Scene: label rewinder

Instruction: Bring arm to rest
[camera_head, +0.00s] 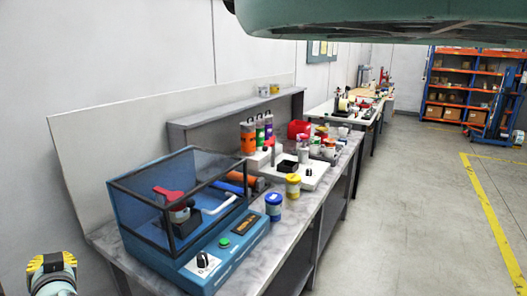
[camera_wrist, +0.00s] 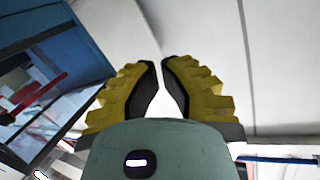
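My gripper (camera_head: 50,262) shows at the bottom left corner of the head view, left of the bench and in front of the wall. Its yellow, ridged fingers also show in the wrist view (camera_wrist: 161,68). Their tips are close together with only a thin gap, and nothing is held between them. Only the end of the arm shows in the head view; the rest is outside the picture. The gripper appears apart from the bench and the blue machine.
A blue machine (camera_head: 222,262) with a clear cover stands on the grey bench (camera_head: 265,272) just right of my gripper. Several jars, including a blue-labelled one (camera_head: 273,207), stand behind it. The floor (camera_head: 415,220) to the right is clear. Orange shelving (camera_head: 465,70) stands far back.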

